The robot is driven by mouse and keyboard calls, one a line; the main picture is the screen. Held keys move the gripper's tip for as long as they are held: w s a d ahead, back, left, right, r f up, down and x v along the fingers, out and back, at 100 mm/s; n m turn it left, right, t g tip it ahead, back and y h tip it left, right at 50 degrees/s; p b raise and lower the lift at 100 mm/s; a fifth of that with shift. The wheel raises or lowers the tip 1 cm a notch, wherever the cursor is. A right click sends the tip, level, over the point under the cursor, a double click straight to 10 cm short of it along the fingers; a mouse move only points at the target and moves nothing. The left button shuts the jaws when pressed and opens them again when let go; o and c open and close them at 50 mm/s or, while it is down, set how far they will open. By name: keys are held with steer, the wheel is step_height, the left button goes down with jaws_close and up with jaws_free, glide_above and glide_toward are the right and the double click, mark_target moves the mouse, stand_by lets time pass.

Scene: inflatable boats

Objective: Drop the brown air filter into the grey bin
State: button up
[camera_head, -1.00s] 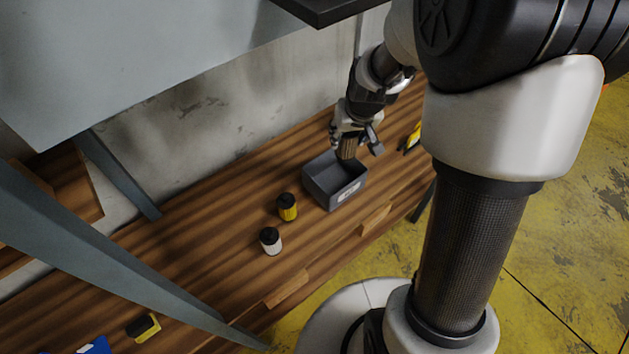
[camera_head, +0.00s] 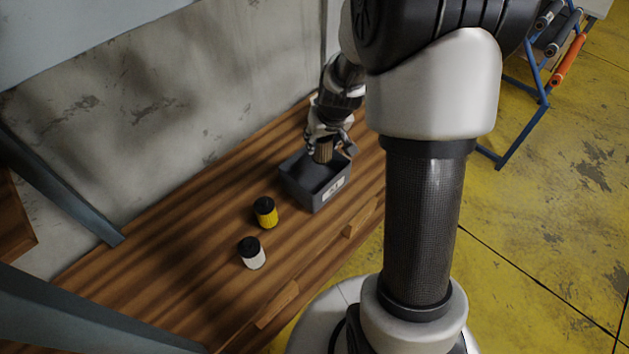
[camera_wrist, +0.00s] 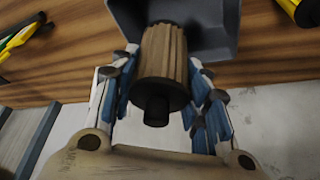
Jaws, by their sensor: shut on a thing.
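The brown air filter (camera_wrist: 163,56) is pleated with dark end caps and is held between the fingers of my gripper (camera_wrist: 165,80). In the head view the filter (camera_head: 323,152) hangs upright under my gripper (camera_head: 329,146), over the back part of the grey bin. The grey bin (camera_head: 304,196) is open-topped, with a pale label on its front, and stands on the wooden bench. In the wrist view the bin (camera_wrist: 217,52) lies just beyond the filter. Whether the filter's lower end is below the bin's rim I cannot tell.
A yellow canister with a black cap (camera_head: 265,213) and a white canister with a black cap (camera_head: 252,254) stand left of the bin on the wooden bench (camera_head: 180,240). A concrete wall (camera_head: 150,110) is behind. Yellow tools (camera_wrist: 20,38) lie beside the bin.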

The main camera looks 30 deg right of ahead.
steer(key=shift+f, duration=0.6)
steer(key=shift+r, duration=0.1)
steer(key=o, duration=1.1)
steer(key=shift+o, duration=0.2)
steer(key=v, duration=1.2)
steer(key=shift+a, duration=0.1)
